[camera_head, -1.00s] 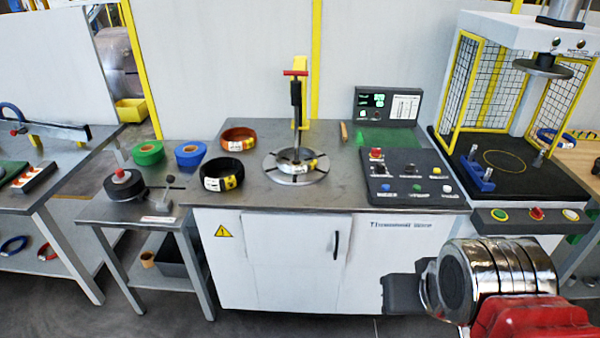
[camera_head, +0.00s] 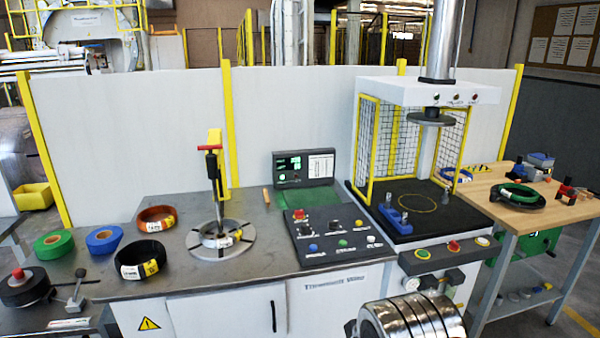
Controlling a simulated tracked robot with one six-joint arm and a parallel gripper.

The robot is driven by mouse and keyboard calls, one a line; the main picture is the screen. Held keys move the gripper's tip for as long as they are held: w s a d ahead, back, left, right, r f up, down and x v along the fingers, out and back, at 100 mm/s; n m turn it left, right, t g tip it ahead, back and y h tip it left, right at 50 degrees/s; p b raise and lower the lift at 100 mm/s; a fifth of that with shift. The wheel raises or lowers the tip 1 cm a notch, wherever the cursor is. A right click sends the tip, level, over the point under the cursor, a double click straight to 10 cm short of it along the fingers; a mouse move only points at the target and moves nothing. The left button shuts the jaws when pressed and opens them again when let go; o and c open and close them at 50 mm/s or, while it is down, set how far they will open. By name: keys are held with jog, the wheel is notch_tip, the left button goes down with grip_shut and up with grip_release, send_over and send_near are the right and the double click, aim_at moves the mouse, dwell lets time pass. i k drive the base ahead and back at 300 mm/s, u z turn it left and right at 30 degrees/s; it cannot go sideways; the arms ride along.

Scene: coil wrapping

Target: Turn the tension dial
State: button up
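The sloped dark control panel (camera_head: 335,252) stands on the right part of the steel-topped bench, with a red button, several coloured buttons and small dark knobs. Its labels are too small to read, so I cannot tell which knob is the tension dial. Behind it a display (camera_head: 304,168) shows green readouts beside a white label. On the bench, a wrapped coil lies on the round slotted turntable (camera_head: 222,253), under a post with a red handle (camera_head: 210,148). A silver, ringed part of my arm shows at the bottom, below the panel. My gripper is not in view.
An orange coil (camera_head: 156,217), a black coil (camera_head: 140,262), a blue tape roll (camera_head: 104,239) and a green tape roll (camera_head: 53,244) lie left of the turntable. A press with yellow mesh guards (camera_head: 365,150) stands close right of the panel. A wooden table (camera_head: 515,215) is farther right.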

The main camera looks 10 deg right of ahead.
aim_at(305, 229)
jog(key=z, duration=0.5)
jog(key=i, duration=1.35)
jog(key=u, duration=0.5)
